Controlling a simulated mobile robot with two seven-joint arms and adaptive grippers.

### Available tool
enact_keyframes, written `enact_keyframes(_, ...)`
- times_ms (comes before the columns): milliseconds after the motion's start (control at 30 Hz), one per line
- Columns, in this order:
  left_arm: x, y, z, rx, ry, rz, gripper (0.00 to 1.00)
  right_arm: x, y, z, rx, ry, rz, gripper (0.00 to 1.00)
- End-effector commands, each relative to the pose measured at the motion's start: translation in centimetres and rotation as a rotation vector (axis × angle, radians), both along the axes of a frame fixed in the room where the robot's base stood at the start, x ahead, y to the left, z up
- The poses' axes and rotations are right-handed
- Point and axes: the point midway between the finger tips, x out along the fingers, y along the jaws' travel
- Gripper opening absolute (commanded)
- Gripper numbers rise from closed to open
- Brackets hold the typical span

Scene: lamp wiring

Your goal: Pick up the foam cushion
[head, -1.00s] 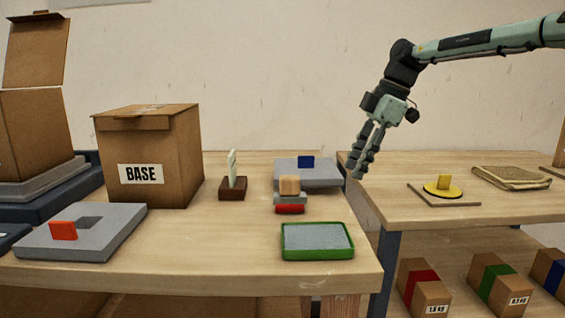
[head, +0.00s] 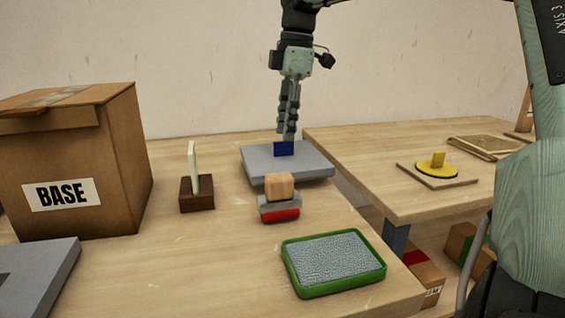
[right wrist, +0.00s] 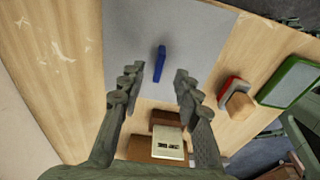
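The foam cushion looks to be the flat grey slab (head: 310,165) with an upright blue tab (head: 284,149), lying at the back of the table. In the right wrist view the grey slab (right wrist: 200,30) shows with its blue tab (right wrist: 160,62). My right gripper (head: 289,137) points down over the tab, its tips close above or behind it. In the right wrist view my right gripper (right wrist: 157,88) is open, its fingers apart with the tab between them ahead; contact with the tab does not show. My left gripper is not in view.
A wooden block on a grey-and-red piece (head: 280,200), a brown holder with a pale card (head: 196,190) and a green-rimmed tray (head: 335,262) stand in front. The BASE box (head: 120,160) is left. A second table (head: 400,200) with a yellow-tabbed disc (head: 437,166) is right.

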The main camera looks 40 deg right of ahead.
Motion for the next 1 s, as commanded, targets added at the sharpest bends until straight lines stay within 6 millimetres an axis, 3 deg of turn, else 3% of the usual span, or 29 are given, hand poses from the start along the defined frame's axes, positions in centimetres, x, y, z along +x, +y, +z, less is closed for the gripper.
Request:
enact_keyframes(200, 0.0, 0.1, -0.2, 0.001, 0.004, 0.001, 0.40, 0.1, 0.3, -2.5, 0.001, 0.000, 0.001, 0.33)
enact_keyframes(433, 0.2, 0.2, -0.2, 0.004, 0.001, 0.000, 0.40, 0.1, 0.3, -2.6, 0.001, 0.000, 0.000, 0.33)
enact_keyframes(700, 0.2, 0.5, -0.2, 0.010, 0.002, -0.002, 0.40, 0.1, 0.3, -2.6, 0.000, -0.001, 0.000, 0.01)
enact_keyframes(1000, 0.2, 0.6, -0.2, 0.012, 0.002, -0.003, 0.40, 0.1, 0.3, -2.6, 0.000, -0.001, 0.000, 0.00)
